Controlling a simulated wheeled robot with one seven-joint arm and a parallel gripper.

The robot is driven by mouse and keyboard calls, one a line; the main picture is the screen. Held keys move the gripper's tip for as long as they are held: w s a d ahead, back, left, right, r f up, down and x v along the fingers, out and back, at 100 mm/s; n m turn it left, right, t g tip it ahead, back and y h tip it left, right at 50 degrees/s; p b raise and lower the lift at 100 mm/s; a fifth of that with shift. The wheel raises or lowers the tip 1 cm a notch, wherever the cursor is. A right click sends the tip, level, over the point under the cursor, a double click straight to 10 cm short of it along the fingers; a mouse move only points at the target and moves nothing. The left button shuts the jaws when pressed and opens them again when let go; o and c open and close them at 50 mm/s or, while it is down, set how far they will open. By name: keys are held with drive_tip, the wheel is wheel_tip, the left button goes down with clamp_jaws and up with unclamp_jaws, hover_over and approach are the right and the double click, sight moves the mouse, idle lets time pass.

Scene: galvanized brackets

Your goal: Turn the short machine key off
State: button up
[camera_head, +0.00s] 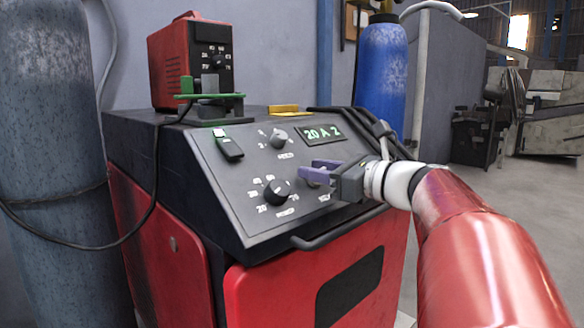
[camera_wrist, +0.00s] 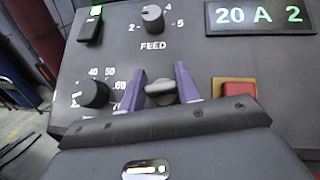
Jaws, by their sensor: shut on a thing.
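The short machine key (camera_wrist: 161,90) is a small grey turning piece on the sloped dark panel of the red machine. My gripper (camera_wrist: 160,88) has purple fingers on either side of it and is shut on it. In the head view my gripper (camera_head: 316,173) reaches in from the right, its fingers at the panel's right half and hiding most of the key. The key's markings are covered by the gripper body in the wrist view, so its exact setting cannot be read. The green display (camera_head: 323,133) is lit and reads "20 A 2".
A dark knob (camera_head: 277,191) sits left of my gripper, and the FEED knob (camera_head: 278,137) above it. A rocker switch (camera_head: 228,146) shows green. A red button (camera_wrist: 238,90) is close right of the fingers. A handle bar (camera_head: 335,230) runs along the panel's lower edge.

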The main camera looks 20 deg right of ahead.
drive_tip(key=n+g+y+p, duration=0.1)
drive_tip(key=n, duration=0.1)
drive_tip(key=n+g+y, duration=0.2)
drive_tip(key=n, duration=0.1)
drive_tip(key=shift+r+p, duration=0.1)
drive_tip(key=shift+p, duration=0.25)
drive_tip(key=n+g+y, duration=0.1)
drive_tip(key=n+g, duration=0.2)
drive_tip(key=n, duration=0.1)
drive_tip(key=shift+n+g+y, duration=0.3)
drive_tip(key=shift+y, duration=0.1)
drive_tip(key=n+g, duration=0.4)
drive_tip(key=n, duration=0.1)
drive_tip(key=shift+s+g, duration=0.15)
drive_tip(key=shift+g, duration=0.15)
drive_tip(key=shift+f+n+g+h, duration=0.2)
drive_tip(key=shift+n+g+h, duration=0.3)
drive_tip(key=shift+n+g, duration=1.2)
drive_tip(key=shift+n, duration=0.4)
drive_tip(key=o, duration=1)
drive_tip(key=shift+a, duration=0.1)
drive_tip(key=shift+r, duration=0.15)
